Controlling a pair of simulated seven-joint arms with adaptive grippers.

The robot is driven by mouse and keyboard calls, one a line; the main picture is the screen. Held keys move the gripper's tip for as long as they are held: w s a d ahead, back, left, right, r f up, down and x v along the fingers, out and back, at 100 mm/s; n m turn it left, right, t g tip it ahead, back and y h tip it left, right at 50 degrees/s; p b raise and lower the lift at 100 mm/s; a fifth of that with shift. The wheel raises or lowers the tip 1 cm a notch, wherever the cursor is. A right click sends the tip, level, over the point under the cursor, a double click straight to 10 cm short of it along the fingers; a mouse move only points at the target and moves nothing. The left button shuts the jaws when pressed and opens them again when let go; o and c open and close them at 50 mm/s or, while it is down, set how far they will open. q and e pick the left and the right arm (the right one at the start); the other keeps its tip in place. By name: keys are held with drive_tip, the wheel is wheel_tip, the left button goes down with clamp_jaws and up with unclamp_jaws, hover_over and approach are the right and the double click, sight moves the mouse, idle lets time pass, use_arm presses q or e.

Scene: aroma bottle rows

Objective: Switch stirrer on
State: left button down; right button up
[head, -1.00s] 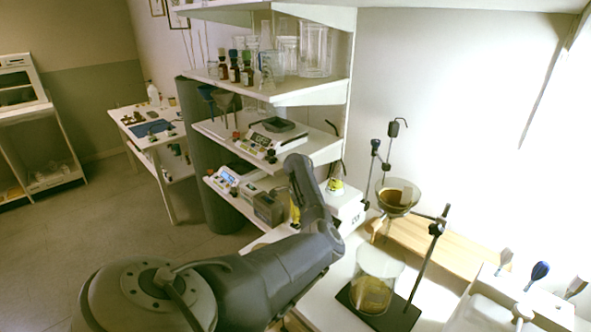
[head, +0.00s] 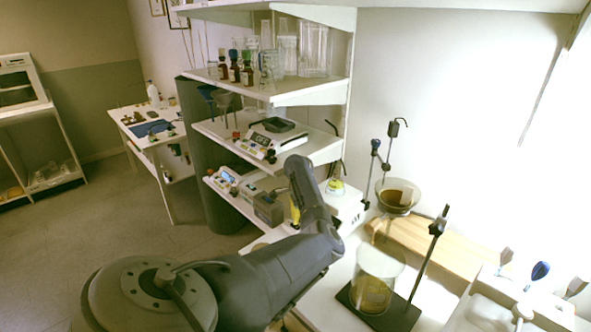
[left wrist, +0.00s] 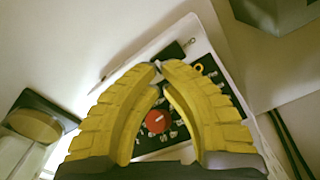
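The stirrer appears to be the white box (head: 348,208) on the bench beside my left wrist in the head view, partly hidden by my arm. In the left wrist view, a black control panel (left wrist: 203,68) on a white housing lies below the fingers. A round red knob (left wrist: 156,121) with a pale pointer line shows through the gap between the curved yellow fingers. My left gripper (left wrist: 160,66) has its tips together, with nothing seen between them. The tips overlap the panel in the picture; contact cannot be told. In the head view only a little yellow finger (head: 295,213) shows.
A beaker (head: 377,280) stands on a black stand base to the right, with an upright rod beside it. A glass bowl (head: 397,196) is held on another stand behind. Shelves with bottles (head: 235,70) and instruments rise behind my left arm.

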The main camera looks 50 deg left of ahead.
sight(298, 227)
use_arm(q)
drive_tip(key=shift+f, duration=1.75)
idle(1.1)
drive_tip(key=shift+r, duration=3.5)
